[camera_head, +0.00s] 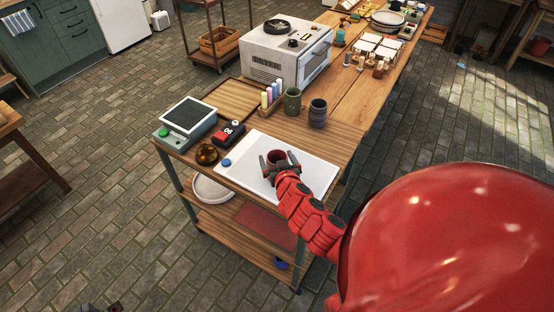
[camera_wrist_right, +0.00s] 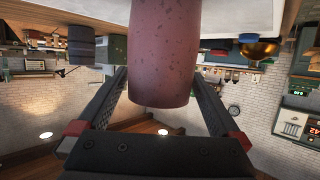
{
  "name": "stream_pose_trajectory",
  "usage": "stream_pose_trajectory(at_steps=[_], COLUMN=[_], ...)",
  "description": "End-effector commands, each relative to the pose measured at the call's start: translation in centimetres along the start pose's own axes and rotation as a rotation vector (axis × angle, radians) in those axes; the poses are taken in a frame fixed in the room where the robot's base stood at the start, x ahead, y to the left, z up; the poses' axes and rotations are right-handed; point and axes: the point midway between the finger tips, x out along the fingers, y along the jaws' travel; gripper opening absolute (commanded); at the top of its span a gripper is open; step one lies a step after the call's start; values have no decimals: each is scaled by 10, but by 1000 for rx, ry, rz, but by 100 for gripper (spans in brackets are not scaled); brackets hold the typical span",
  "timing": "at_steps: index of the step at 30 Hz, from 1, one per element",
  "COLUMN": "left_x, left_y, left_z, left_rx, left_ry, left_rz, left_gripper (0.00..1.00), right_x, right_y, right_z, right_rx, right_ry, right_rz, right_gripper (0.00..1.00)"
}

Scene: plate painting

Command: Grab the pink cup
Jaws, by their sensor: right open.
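The pink cup (camera_head: 276,157) stands on the white board (camera_head: 318,172) at the near end of the long wooden table. In the right wrist view the cup (camera_wrist_right: 164,50) fills the upper middle, dusky pink with dark specks. My right gripper (camera_head: 277,164) is open at the cup. Its two fingers lie on either side of the cup, with a visible gap on each side in the wrist view (camera_wrist_right: 158,100). The cup's lower part is hidden by the gripper in the head view. My left gripper does not show clearly.
A blue round lid (camera_head: 226,163), an amber ball-like pot (camera_head: 206,154) and a red-black device (camera_head: 229,133) stand left of the board. A green cup (camera_head: 292,101) and a dark grey cup (camera_head: 317,113) stand behind it. A scale (camera_head: 187,120) sits at the left edge.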

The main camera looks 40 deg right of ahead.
Motion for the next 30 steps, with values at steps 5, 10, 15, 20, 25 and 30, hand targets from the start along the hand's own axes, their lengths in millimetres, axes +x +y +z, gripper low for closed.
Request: stream_pose_trajectory(at_steps=[5,10,15,20,25,30], left_x=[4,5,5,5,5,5], left_y=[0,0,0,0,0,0], left_z=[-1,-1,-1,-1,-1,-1], left_rx=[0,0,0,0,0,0], left_ry=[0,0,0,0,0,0], left_rz=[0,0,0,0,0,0], left_gripper=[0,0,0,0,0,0], right_x=[20,26,27,26,26,26], right_y=[1,0,0,0,0,0], right_z=[0,0,0,0,0,1], right_rx=[0,0,0,0,0,0], right_ry=[-1,1,1,0,0,0], right_rz=[2,-1,0,0,1,1], right_gripper=[100,100,100,77,46,15])
